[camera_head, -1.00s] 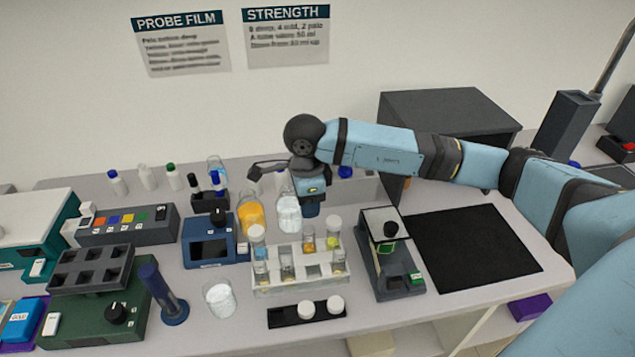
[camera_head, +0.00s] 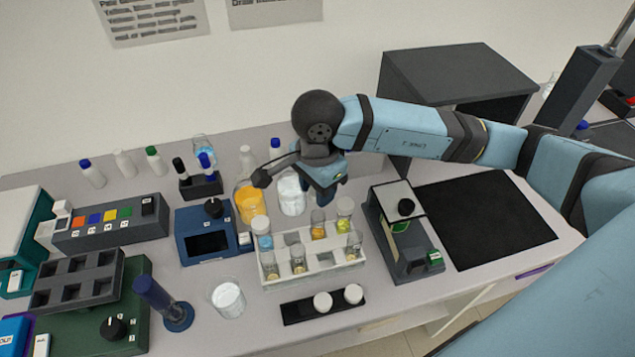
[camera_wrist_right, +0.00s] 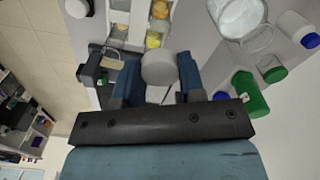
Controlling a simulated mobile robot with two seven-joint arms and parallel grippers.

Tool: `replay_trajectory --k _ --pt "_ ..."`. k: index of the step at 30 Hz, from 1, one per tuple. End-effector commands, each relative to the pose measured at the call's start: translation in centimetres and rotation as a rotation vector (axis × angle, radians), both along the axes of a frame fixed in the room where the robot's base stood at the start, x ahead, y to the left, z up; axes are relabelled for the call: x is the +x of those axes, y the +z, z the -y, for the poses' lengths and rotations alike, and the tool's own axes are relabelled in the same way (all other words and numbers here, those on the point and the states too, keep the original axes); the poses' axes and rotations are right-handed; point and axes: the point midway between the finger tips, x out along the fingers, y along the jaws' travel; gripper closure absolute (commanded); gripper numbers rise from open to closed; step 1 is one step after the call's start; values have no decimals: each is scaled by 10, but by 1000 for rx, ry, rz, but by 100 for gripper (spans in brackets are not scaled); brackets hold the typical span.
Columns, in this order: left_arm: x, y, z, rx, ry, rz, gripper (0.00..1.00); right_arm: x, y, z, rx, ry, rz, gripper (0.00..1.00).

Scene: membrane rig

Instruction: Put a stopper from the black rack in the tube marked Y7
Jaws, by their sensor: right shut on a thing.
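My right gripper (camera_head: 326,196) is above the back of the white tube rack (camera_head: 315,272). In the right wrist view its blue fingers (camera_wrist_right: 158,80) are shut on a pale grey-white stopper (camera_wrist_right: 158,66). The rack holds several glass tubes in two rows, some with yellow or orange liquid. A tube at the back left has a white stopper (camera_head: 260,224), and one at the back right has a pale stopper (camera_head: 345,203). The tube marks are too small to read, so I cannot tell which is Y7. The black rack (camera_head: 295,313) in front holds two white stoppers (camera_head: 322,302). My left gripper is out of view.
A dark device (camera_head: 405,262) and black mat (camera_head: 485,217) lie right.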

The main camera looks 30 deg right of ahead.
Motion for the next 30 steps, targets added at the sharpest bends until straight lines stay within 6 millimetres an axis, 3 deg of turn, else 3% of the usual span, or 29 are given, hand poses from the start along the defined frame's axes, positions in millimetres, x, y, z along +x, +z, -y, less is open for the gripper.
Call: replay_trajectory --k 17,21,30 --pt "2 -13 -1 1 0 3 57 0 -39 0 1 -2 -1 80" --pt "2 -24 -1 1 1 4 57 0 -49 0 0 -1 1 80" --pt "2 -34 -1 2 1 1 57 0 -56 0 0 -2 0 80"
